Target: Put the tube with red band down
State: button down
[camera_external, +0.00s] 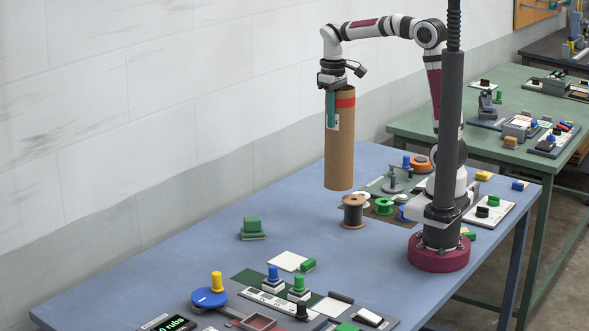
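The tube with red band (340,145) is a tall brown cardboard cylinder with a red band near its top and a small white label. My gripper (332,97) is at the tube's top left edge, with a teal finger down along the tube's outer side. It looks shut on the tube wall; the other finger is hidden. The tube's lower end appears clear of the table.
A green block (252,228) lies on the left of the blue table (190,262). A control panel with a blue dial (209,297) is in front. The table's left middle is mostly free.

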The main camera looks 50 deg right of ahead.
jog(key=s+a, duration=0.4)
jog(key=a, duration=0.3)
notch_tip(320, 180, down, 10)
jog(key=shift+a+f, duration=0.2)
jog(key=shift+a, duration=0.1)
jog(key=shift+f, duration=0.2)
jog(key=c, duration=1.1)
grip_release()
